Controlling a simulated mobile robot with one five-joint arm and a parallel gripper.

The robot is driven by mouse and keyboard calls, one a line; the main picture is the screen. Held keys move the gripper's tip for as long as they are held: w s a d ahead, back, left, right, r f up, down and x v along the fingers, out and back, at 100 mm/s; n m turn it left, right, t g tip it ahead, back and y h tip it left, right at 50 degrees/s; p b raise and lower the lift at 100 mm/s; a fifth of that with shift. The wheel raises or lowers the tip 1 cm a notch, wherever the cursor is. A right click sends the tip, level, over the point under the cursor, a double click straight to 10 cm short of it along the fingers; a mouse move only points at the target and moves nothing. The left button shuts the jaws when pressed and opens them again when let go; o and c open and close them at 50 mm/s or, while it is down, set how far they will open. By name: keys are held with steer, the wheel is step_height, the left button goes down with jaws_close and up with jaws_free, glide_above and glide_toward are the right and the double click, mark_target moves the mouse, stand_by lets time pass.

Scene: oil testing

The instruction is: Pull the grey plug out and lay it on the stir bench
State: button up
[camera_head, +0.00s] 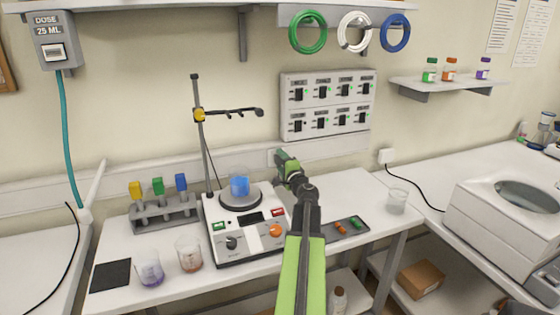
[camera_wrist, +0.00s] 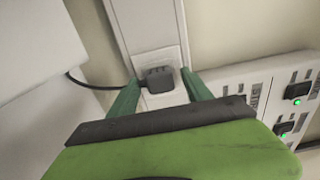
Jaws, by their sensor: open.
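The dark grey plug (camera_wrist: 157,80) sits in a white wall socket (camera_wrist: 170,60), with its black cord running off to the left in the wrist view. My gripper (camera_wrist: 160,84) is open, with one green finger on each side of the plug; I cannot tell whether they touch it. In the head view my gripper (camera_head: 279,157) is against the wall behind the hotplate stirrer and hides the plug. The stir bench (camera_head: 335,188) is the white table under the stirrer.
The stirrer (camera_head: 238,245) holds a beaker of blue liquid (camera_head: 240,186) beside a tall clamp stand (camera_head: 199,130). A switch panel (camera_head: 327,104) hangs right of my gripper. The bench is bare behind the tray.

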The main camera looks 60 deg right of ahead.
jaws_close()
stand_by(0.5)
steer(key=shift+s+a, duration=0.1)
steer(key=shift+s, duration=0.05)
steer(key=v, duration=0.5)
steer(key=shift+s+a, duration=0.25)
steer(key=shift+s, duration=0.05)
stand_by(0.9)
